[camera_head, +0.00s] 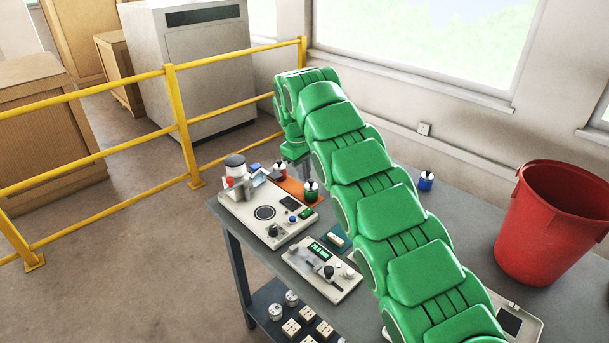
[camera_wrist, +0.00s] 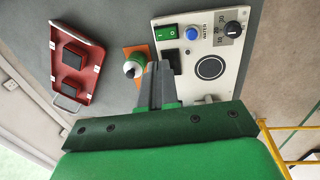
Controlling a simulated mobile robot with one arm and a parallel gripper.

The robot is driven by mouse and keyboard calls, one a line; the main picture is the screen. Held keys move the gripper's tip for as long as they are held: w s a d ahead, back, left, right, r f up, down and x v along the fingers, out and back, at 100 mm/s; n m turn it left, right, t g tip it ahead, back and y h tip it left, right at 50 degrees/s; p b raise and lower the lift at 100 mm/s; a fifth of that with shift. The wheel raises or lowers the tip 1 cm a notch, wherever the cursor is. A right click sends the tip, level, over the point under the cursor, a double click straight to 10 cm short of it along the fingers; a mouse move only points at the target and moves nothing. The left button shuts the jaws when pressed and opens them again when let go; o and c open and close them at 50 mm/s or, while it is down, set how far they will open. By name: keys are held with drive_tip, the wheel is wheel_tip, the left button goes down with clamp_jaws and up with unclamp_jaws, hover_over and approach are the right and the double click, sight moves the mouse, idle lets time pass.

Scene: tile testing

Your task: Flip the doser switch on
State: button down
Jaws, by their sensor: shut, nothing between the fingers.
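The doser (camera_head: 268,212) is a pale panel device near the table's left end. It carries a round plate, a knob and a clear vessel with a dark lid. In the wrist view, the doser panel (camera_wrist: 187,22) shows a green rocker switch (camera_wrist: 166,33) at its upper left corner, beside a blue button (camera_wrist: 193,34) and a black dial (camera_wrist: 233,28). I cannot tell the switch's position. My gripper (camera_wrist: 160,66) is shut and empty, its tips near the panel's left edge, below the switch in the picture and apparently apart from it. In the head view my arm hides most of it.
A green-and-white bottle (camera_wrist: 133,66) stands on an orange mat just left of my fingers. A red tray (camera_wrist: 61,42) is farther left in the wrist view. A second pale device (camera_head: 322,268) and a red bucket (camera_head: 545,225) stand on the table. A yellow railing (camera_head: 180,120) runs behind.

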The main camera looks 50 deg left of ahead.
sight(309, 209)
drive_tip(key=f, duration=0.4)
drive_tip(key=w+f, duration=0.1)
drive_tip(key=f, duration=0.7)
drive_tip(key=shift+w+f, duration=0.15)
drive_tip(key=shift+w, duration=0.25)
